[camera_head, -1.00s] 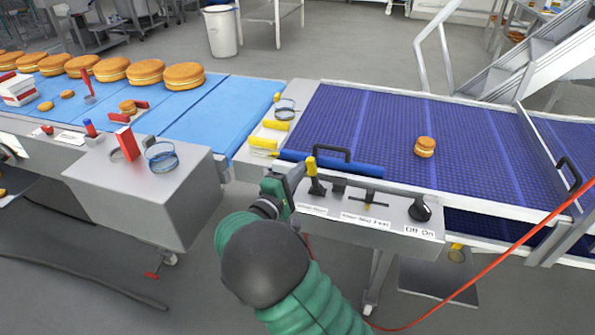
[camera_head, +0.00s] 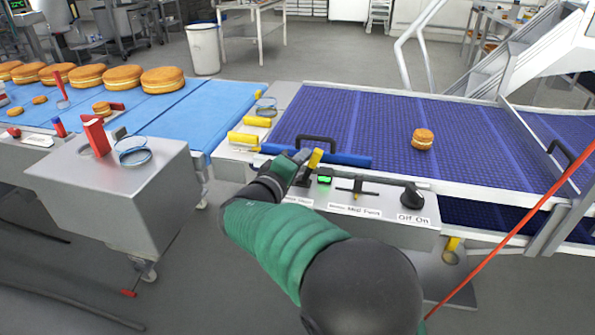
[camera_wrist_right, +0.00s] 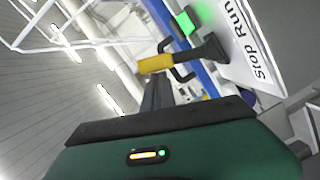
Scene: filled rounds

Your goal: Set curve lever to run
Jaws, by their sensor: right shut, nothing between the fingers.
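The yellow-handled lever (camera_head: 315,158) stands at the left end of the grey control panel, its handle tilted to the right. In the right wrist view its yellow handle (camera_wrist_right: 155,63) and black base show beside the "Stop Run" label (camera_wrist_right: 252,42), with the handle just beyond the fingertips. A small indicator (camera_head: 324,180) beside the lever glows green; it also glows in the right wrist view (camera_wrist_right: 185,22). My right gripper (camera_head: 300,157) is shut and empty, just left of the handle. I cannot tell whether it touches. My left gripper is out of view.
The panel also has a middle slider (camera_head: 357,188) and a black Off/On knob (camera_head: 411,193). Behind it is a blue conveyor (camera_head: 370,125) with a filled round (camera_head: 422,139). A grey box (camera_head: 125,190) stands left, and a red cable (camera_head: 500,245) crosses the right side.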

